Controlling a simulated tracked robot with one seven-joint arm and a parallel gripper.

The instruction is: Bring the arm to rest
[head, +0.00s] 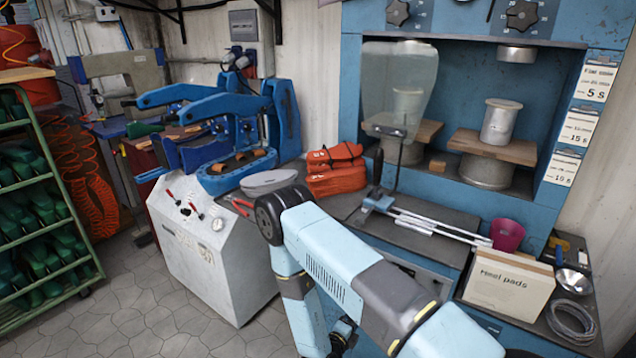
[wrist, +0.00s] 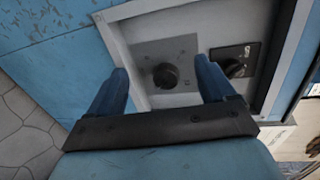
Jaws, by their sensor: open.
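My gripper (wrist: 161,72) shows in the wrist view with its two blue fingers spread apart and nothing between them. Beyond the fingers is a grey panel (wrist: 190,45) with a dark round knob (wrist: 166,76), set in a blue machine front. I cannot tell whether the fingers touch the panel. In the head view my light-blue arm bends at the lower middle, in front of the bench. My gripper cannot be made out clearly there.
A white cabinet (head: 215,262) with blue clamps (head: 283,115) stands left of my arm. Orange bags (head: 335,170), a metal rod frame (head: 430,222), a magenta cup (head: 507,235) and a heel pads box (head: 507,285) lie on the bench behind. Tiled floor (head: 110,315) is free at lower left.

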